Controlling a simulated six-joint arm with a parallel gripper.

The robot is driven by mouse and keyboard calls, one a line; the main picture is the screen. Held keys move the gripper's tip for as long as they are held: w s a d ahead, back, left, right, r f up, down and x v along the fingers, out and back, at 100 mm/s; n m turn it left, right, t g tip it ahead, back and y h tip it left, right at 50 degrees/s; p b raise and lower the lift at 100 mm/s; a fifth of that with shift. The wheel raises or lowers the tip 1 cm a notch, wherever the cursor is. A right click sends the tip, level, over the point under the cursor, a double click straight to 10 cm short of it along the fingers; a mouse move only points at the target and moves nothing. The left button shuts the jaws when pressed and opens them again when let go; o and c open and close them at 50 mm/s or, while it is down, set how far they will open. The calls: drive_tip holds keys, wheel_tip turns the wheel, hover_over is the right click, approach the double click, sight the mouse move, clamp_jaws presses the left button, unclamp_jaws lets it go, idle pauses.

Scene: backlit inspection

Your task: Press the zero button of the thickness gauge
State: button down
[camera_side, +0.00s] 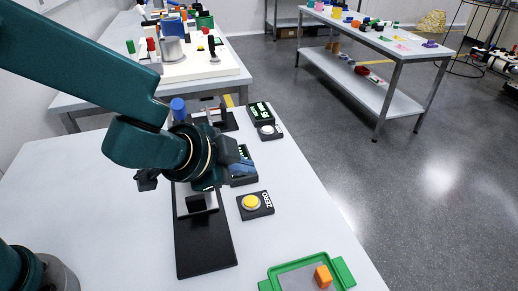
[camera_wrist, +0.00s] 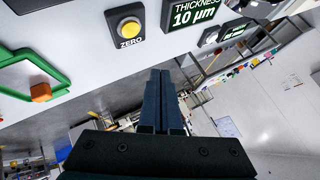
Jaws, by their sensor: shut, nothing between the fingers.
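The zero button (camera_side: 250,202) is a round yellow cap on a black box marked ZERO, right of the gauge's black base plate (camera_side: 205,250). My gripper (camera_wrist: 160,73) is shut and empty. Its fingertips appear below and right of the button in the wrist view, apart from it. In the side view my wrist is behind and left of the button, and the fingertips are hard to make out. My wrist partly hides the gauge.
A second box with a pale round button (camera_side: 270,131) and another lit display (camera_side: 259,112) stand farther back. A green-rimmed tray (camera_side: 278,271) with an orange block (camera_side: 323,276) lies at the front right. The table's left side is clear.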

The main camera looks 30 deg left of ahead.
sight(246, 204)
drive_tip(key=shift+f, duration=2.85)
drive_tip(key=shift+f, duration=0.4)
drive_tip(key=shift+f, duration=0.4)
idle(0.4)
drive_tip(key=shift+r, duration=0.85)
drive_tip(key=shift+r, duration=2.5)
